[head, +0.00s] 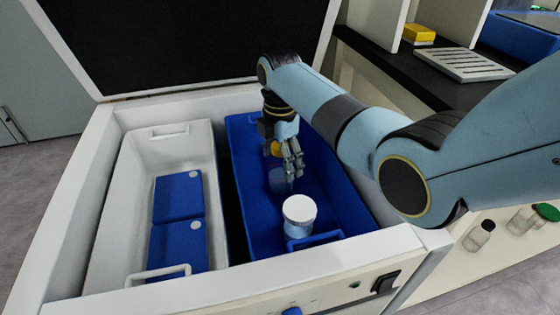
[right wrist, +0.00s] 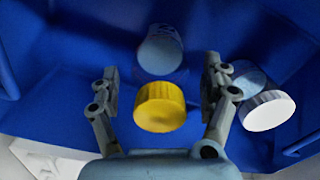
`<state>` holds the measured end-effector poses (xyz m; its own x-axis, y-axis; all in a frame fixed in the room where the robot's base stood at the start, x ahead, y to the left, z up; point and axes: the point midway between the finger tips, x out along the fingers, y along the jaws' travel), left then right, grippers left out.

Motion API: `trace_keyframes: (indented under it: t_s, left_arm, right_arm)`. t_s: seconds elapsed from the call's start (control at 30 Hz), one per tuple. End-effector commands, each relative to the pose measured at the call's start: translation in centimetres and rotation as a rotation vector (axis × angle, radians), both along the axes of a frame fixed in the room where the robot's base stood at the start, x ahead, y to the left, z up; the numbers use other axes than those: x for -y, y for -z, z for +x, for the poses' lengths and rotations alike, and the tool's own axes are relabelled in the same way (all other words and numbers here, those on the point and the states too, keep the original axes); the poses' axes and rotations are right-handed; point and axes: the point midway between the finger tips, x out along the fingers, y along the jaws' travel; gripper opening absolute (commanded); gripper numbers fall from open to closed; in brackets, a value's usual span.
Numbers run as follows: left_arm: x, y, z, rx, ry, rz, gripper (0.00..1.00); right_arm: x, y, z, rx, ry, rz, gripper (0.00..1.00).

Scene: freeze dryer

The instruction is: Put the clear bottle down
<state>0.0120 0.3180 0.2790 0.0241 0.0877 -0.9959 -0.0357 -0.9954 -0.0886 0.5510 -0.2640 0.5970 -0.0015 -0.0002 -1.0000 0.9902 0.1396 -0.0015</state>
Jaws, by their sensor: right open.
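A clear bottle with a yellow cap (right wrist: 160,107) stands in the blue bin (head: 253,205). Its see-through body (head: 281,181) shows faintly below my right gripper in the head view, and its cap is partly hidden behind the fingers. My right gripper (head: 290,172) reaches down into the blue bin. In the right wrist view the gripper (right wrist: 160,88) is open, with one finger on each side of the yellow cap and gaps between cap and fingers. My left gripper is not in view.
A white-capped bottle (head: 299,209) stands close by in the blue bin, near my gripper's right finger in the wrist view. A white bin (head: 135,190) on the left holds two blue boxes (head: 178,197). The freezer's front wall (head: 250,285) and raised lid (head: 180,40) bound the space.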

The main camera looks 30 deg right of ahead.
Motion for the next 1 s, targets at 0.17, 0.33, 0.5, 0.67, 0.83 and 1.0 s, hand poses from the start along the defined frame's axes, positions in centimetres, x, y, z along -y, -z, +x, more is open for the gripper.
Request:
trace_keyframes:
  t_s: [0.17,0.33,0.5,0.67,0.83,1.0]
  left_arm:
    - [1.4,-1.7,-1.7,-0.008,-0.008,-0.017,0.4]
    - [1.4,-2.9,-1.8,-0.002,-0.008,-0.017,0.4]
    - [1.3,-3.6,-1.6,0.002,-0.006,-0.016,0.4]
    - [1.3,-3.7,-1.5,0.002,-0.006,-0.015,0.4]
    - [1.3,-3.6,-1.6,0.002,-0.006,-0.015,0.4]
    - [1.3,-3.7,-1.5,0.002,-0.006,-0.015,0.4]
  right_arm:
    - [0.0,-4.8,0.2,0.008,0.0,0.0,0.81]
    - [0.0,-8.3,0.2,0.006,0.0,0.0,0.81]
    - [0.0,-10.4,0.1,0.004,0.001,0.0,0.81]
    - [0.0,-10.9,0.1,0.002,0.001,0.0,0.81]
    - [0.0,-10.8,0.1,0.001,0.0,0.0,0.81]
    - [0.0,-10.8,0.1,0.002,0.0,0.0,0.81]
